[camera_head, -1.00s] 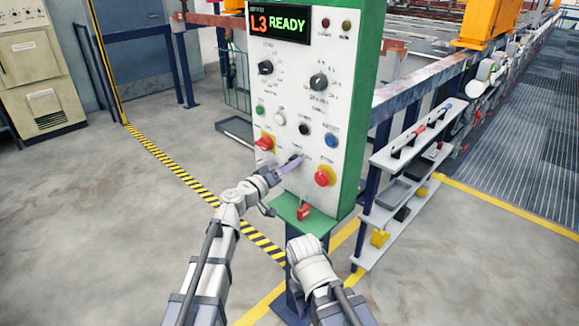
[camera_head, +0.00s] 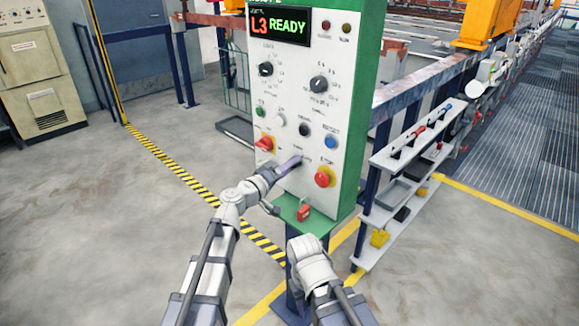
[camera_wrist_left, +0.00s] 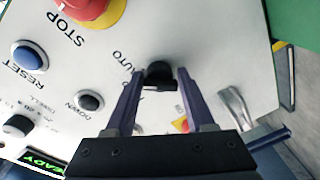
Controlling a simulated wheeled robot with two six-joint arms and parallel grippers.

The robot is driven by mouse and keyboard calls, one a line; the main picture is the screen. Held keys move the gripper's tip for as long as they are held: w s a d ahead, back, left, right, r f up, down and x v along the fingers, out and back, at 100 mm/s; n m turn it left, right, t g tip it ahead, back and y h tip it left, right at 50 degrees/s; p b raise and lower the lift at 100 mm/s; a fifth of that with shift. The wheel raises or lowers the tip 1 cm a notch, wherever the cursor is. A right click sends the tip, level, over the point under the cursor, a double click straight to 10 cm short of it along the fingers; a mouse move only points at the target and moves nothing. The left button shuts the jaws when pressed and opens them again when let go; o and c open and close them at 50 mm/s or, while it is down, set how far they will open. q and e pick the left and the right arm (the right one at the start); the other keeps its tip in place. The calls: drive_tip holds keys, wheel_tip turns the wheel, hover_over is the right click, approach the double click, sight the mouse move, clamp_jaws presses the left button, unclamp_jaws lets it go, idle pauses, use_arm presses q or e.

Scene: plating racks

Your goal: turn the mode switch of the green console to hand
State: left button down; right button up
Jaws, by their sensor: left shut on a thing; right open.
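The green console (camera_head: 362,110) stands upright in the head view, with a white front panel and a lit "L3 READY" display. The mode switch is a small black knob (camera_wrist_left: 159,72) low on the panel, beside the word AUTO in the left wrist view. My left gripper (camera_head: 294,161) is at the panel, its two purple fingers (camera_wrist_left: 160,82) on either side of the knob and shut on it. The fingers cover the knob in the head view, and I cannot read its setting. My right gripper (camera_head: 306,248) is low in front of the console, open, its fingers not clearly visible.
A red emergency stop (camera_head: 324,177) sits right of the switch and a red-yellow switch (camera_head: 265,143) to its left. A red padlock (camera_head: 304,212) hangs at the console's green ledge. A grey shelf rack (camera_head: 385,216) stands at right. The floor at left is open.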

use_arm(q)
drive_tip(key=shift+r+n+g+p, duration=0.15)
drive_tip(key=shift+n+p, duration=0.15)
drive_tip(key=shift+n, duration=1.7)
drive_tip(key=shift+r+n+g+p, duration=0.15)
drive_tip(key=shift+n+p, duration=0.1)
drive_tip(key=shift+n, duration=1.75)
drive_tip(key=shift+w, duration=0.1)
drive_tip(key=shift+c, duration=2.2)
unclamp_jaws()
drive_tip(key=v, duration=0.8)
drive_tip(key=shift+f, duration=0.1)
